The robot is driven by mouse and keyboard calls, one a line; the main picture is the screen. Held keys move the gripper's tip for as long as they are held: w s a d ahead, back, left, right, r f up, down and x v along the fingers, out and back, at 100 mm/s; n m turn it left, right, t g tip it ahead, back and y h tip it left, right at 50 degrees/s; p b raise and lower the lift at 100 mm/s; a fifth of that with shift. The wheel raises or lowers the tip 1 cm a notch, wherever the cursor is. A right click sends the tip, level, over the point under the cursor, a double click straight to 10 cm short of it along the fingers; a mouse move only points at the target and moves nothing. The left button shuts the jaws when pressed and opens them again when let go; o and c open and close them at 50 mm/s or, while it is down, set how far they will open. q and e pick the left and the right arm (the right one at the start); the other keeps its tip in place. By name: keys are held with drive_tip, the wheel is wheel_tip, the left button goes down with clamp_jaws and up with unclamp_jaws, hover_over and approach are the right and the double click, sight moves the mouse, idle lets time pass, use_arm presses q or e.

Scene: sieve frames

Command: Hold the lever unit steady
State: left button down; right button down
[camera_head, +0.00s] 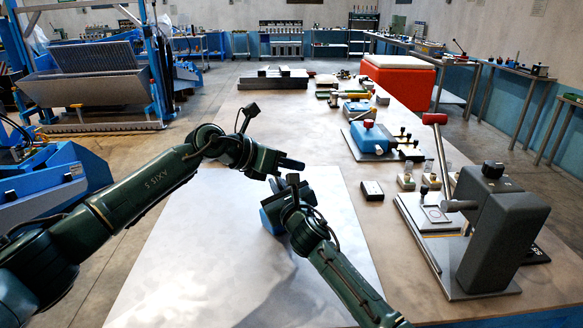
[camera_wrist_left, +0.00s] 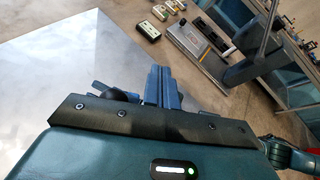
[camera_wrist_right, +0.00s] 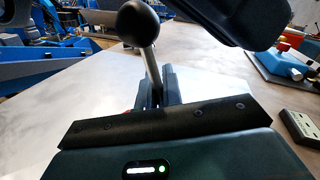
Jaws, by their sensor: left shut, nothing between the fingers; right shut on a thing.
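The lever unit (camera_head: 269,217) appears as a blue block on the pale sheet in the head view, mostly hidden by my right gripper (camera_head: 284,190). In the right wrist view its metal lever (camera_wrist_right: 152,66), with a black ball knob (camera_wrist_right: 137,22), rises between the fingers of my right gripper (camera_wrist_right: 160,90), which is shut on it. My left gripper (camera_head: 299,164) is shut and empty, just beyond the right one. In the left wrist view its fingers (camera_wrist_left: 161,86) are together; a dark piece left of them is unclear.
A grey press (camera_head: 505,220) with a red-tipped handle stands on the table's right. The pale sheet (camera_head: 170,270) is clear at front left.

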use_arm(q)
drive_tip(key=shift+r, duration=0.35)
drive_tip(key=shift+a, duration=0.1)
drive_tip(key=s+a+r, duration=0.1)
drive_tip(key=s+a, duration=0.5)
drive_tip(key=a, duration=0.5)
drive_tip(key=shift+a+r, duration=0.2)
